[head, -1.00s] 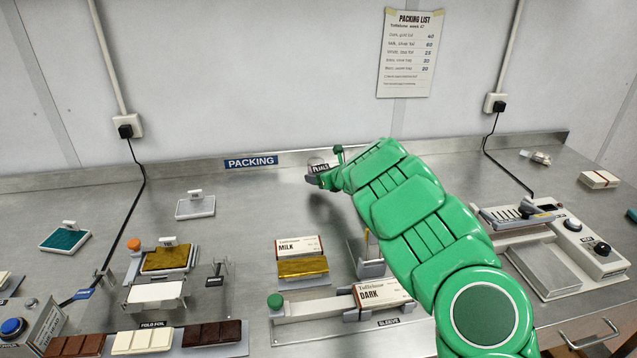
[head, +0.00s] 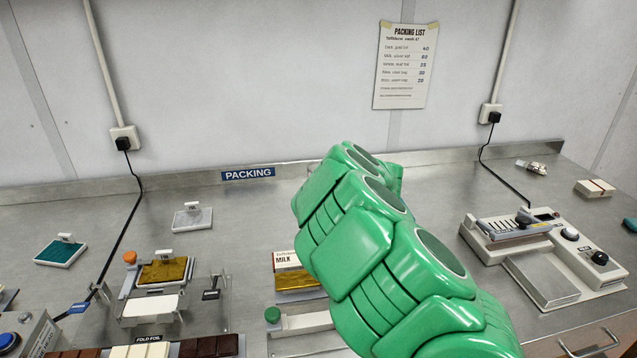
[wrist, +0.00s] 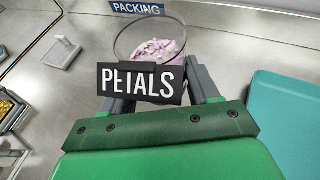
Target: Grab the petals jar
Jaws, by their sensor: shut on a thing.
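The petals jar (wrist: 149,36) is in the wrist view, a round clear jar with pale pink-purple petals inside and a black tag (wrist: 140,84) reading PETALS on its near side. My gripper (wrist: 160,80) has its two grey fingers on either side of the tag, shut on the jar; the tag hides the exact contact. In the head view my green arm covers the gripper and the jar. I cannot tell whether the jar touches the bench.
A PACKING label (head: 248,173) marks the bench's back edge. A milk box (head: 290,262) and a gold-foil station (head: 163,270) stand left of my arm. A sealing machine (head: 545,250) stands at right. The bench between arm and machine is partly clear.

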